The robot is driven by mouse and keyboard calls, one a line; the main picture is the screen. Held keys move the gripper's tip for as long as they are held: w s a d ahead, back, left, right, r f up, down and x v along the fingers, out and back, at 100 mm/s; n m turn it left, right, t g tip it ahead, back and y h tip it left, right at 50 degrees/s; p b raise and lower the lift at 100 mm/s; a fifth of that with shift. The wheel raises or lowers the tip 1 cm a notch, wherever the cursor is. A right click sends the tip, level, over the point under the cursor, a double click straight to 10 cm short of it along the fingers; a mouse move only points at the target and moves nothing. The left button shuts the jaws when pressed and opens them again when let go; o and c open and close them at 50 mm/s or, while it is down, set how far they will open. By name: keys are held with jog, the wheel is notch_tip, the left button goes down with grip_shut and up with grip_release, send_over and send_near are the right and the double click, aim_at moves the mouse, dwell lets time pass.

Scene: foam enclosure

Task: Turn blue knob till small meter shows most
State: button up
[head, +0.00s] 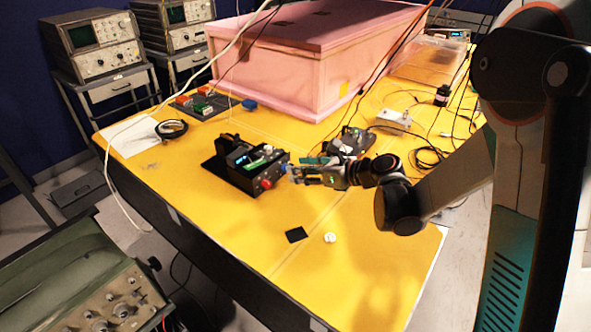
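A black box (248,175) stands on the yellow table, with a red knob (265,183) on its right-hand face. The blue knob (284,168) shows as a small blue patch on the same face, beside the red one, partly hidden by my fingers. A small lit display (242,160), which looks like the small meter, sits on the box's top; its reading is too small to make out. My gripper (291,173) reaches in from the right, level, with its fingertips at the blue knob. I cannot tell whether the fingers are closed on it.
A pink foam enclosure (310,62) stands behind. Dark devices (350,140) and loose cables (430,158) lie behind and right of my gripper.

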jog(key=v, duration=0.9)
jog(key=shift+f, duration=0.1)
